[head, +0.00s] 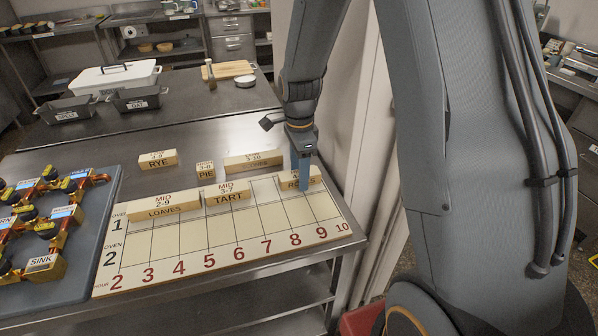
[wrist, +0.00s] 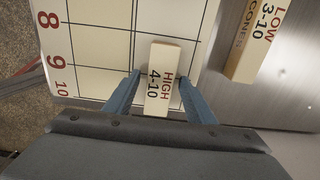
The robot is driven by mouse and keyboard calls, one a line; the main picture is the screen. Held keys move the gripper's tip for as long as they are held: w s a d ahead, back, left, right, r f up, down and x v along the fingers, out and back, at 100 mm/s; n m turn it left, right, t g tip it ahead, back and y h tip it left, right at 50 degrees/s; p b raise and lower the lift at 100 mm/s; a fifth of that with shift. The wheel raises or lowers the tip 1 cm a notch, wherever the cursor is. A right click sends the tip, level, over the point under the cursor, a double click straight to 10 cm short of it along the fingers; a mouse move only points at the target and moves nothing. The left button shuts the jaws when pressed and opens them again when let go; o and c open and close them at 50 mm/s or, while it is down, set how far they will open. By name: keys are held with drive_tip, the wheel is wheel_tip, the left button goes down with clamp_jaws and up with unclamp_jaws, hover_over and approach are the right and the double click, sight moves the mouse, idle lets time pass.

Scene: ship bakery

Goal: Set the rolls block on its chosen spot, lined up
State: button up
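The rolls block (head: 316,184) is cream, with ROLLS on its side in the head view and HIGH 4-10 on top in the wrist view (wrist: 157,82). It is at the right end of the oven 1 row of the white grid board (head: 187,240). It runs roughly along the row; I cannot tell if it rests fully on the board. My gripper (head: 304,172) points down over it. In the wrist view my gripper (wrist: 160,76) has one blue finger on each side of the block, with a narrow gap visible at the left finger.
The loaves block (head: 166,212) and tart block (head: 228,198) sit farther left in the oven 1 row. The rye (head: 157,163), pie (head: 205,171) and scones (head: 254,164) blocks stand behind the board. A blue-grey tray (head: 88,240) of brass valves is left. The oven 2 row is clear.

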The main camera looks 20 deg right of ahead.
wheel_tip(320, 180, up, 12)
drive_tip(key=b, duration=0.3)
drive_tip(key=s+f+n, duration=0.2)
drive_tip(key=s+n, duration=0.3)
drive_tip(key=n, duration=0.1)
drive_tip(key=s+f+n, duration=0.3)
drive_tip(key=s+n, duration=0.3)
drive_tip(key=s+f+n+t, duration=0.1)
drive_tip(key=s+f+n, duration=0.1)
drive_tip(key=s+n, duration=0.4)
drive_tip(key=shift+s+a+f, duration=0.1)
drive_tip(key=shift+s+f, duration=0.05)
drive_tip(key=shift+f, duration=0.05)
